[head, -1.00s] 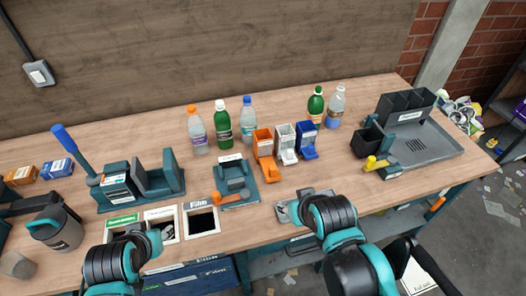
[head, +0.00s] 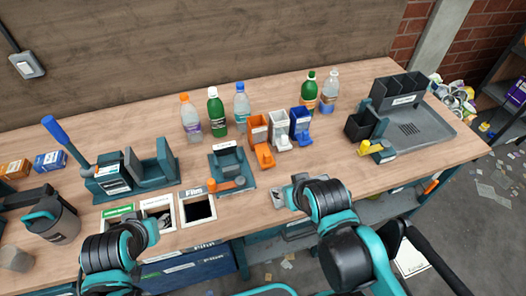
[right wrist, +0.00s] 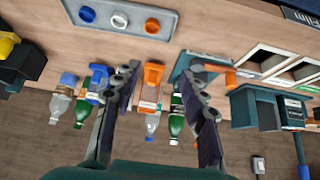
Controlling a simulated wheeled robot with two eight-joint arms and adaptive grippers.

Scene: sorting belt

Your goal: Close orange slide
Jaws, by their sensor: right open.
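The orange dispenser (head: 258,128) stands on the bench, at the left of a row with a white one and a blue one. Its orange slide (head: 265,157) sticks out at the front, toward me. In the right wrist view, which is turned upside down, the orange dispenser (right wrist: 149,92) shows between the fingers of my right gripper (right wrist: 161,64). These fingers are spread open and empty, and appear apart from the dispenser. In the head view my right arm hides its own gripper. My left arm is at the lower left, and its gripper cannot be made out.
The white dispenser (head: 279,128) and blue dispenser (head: 299,121) stand close beside the orange one. Several bottles (head: 214,112) stand behind. A teal fixture with an orange handle (head: 229,184) is at left. A grey plate (right wrist: 120,22) with coloured round pieces lies in front.

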